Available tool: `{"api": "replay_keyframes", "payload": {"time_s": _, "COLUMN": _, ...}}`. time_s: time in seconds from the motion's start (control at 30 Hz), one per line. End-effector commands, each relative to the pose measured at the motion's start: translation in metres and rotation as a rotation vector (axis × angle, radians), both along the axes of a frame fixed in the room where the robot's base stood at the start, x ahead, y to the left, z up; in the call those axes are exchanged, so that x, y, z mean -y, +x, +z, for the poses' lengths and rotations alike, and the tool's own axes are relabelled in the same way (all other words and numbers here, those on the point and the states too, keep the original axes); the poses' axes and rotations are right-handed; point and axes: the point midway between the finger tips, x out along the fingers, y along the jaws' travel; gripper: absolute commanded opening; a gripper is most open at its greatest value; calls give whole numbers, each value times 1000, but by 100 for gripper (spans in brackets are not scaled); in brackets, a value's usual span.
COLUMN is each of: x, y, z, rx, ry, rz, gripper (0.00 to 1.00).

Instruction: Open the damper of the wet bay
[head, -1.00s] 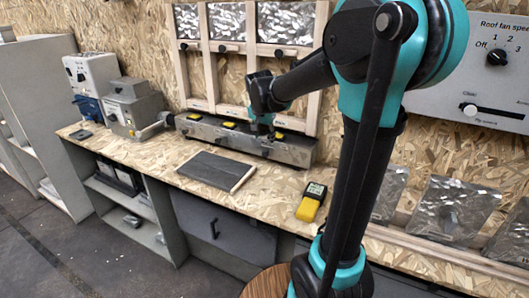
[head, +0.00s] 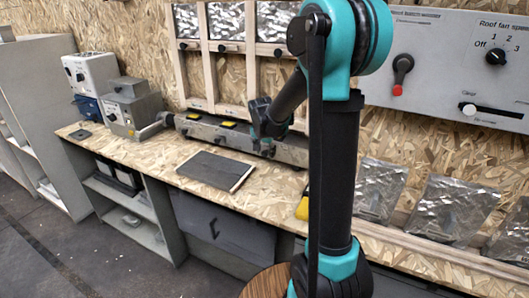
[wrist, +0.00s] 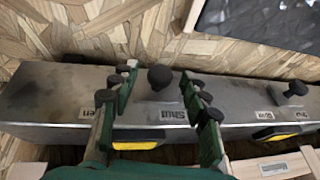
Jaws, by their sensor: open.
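A long grey metal box (head: 285,151) lies on the bench against the wall; it also fills the middle of the wrist view (wrist: 45,95). Black knobs stand on it. My gripper (wrist: 160,88) is open over the box, its fingers on either side of one round black knob (wrist: 160,77), with no clear contact. An upside-down "Shut" label (wrist: 172,114) is beside this knob; another label (wrist: 87,113), ending in "en", is left of it, partly hidden by a finger. In the head view my gripper (head: 266,150) is at the box's right part. I cannot read which bay is the wet one.
A second black knob (wrist: 288,89) stands to the right. Yellow-and-black pieces (wrist: 135,143) lie along the box's edge. A wooden frame with shiny panels (head: 226,20) rises behind. A dark flat board (head: 214,170) lies on the bench. A red-tipped lever (head: 401,75) is on the right panel.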

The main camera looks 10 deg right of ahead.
Motion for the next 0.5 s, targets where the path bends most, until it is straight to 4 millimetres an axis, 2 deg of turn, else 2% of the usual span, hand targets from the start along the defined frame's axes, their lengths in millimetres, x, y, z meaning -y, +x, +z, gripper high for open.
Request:
{"api": "replay_keyframes", "payload": {"time_s": 0.07, "x": 0, "y": 0, "z": 0, "rx": 0, "ry": 0, "rz": 0, "gripper": 44}}
{"api": "replay_keyframes", "payload": {"time_s": 0.4, "x": 0, "y": 0, "z": 0, "rx": 0, "ry": 0, "rz": 0, "gripper": 1}}
{"api": "replay_keyframes", "payload": {"time_s": 0.5, "x": 0, "y": 0, "z": 0, "rx": 0, "ry": 0, "rz": 0, "gripper": 0}}
